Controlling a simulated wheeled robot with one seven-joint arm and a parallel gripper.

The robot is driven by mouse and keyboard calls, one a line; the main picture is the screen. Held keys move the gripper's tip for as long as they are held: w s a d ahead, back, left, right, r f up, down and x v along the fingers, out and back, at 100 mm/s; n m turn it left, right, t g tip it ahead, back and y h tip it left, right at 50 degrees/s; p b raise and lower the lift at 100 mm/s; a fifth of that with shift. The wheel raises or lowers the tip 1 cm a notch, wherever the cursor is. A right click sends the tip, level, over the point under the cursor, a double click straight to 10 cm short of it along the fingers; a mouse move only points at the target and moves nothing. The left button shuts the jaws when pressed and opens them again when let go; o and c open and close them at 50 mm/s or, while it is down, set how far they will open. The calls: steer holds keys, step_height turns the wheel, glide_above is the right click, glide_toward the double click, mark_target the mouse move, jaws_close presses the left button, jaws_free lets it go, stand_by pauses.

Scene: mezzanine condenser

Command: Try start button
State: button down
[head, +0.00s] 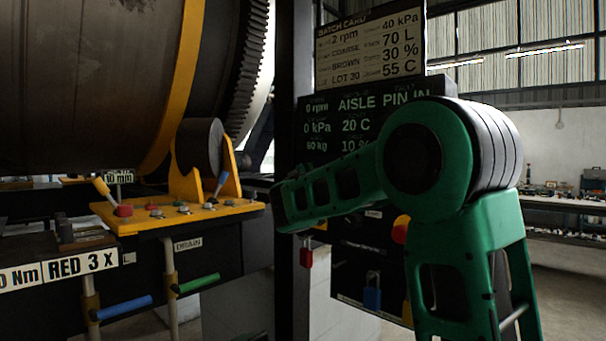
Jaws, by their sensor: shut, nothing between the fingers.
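No button that I can read as the start button shows. A dark control panel (350,262) stands behind my green arm, which covers much of it. An orange-red round knob or button (401,229) shows on it, partly hidden by my arm. A red padlock (306,258) and a blue padlock (372,297) hang on the panel. My arm reaches leftward in front of the panel and the display above it. My gripper is not visible.
A yellow shelf (180,220) with several small knobs and levers juts out below a large drum (80,80). Blue (125,307) and green (198,283) handles stick out beneath it. A display board (330,135) reads "AISLE PIN IN". A cluttered bench (565,204) stands far right.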

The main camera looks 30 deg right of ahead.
steer(key=shift+w+d, duration=0.15)
steer(key=shift+d, duration=0.3)
stand_by(0.6)
steer(key=shift+a, duration=0.2)
steer(key=shift+s+a, duration=0.3)
steer(key=shift+a, duration=0.35)
steer(key=a, duration=0.1)
steer(key=s+a, duration=0.1)
steer(key=a, duration=0.2)
steer(key=shift+s+a, duration=0.35)
stand_by(0.3)
stand_by(0.7)
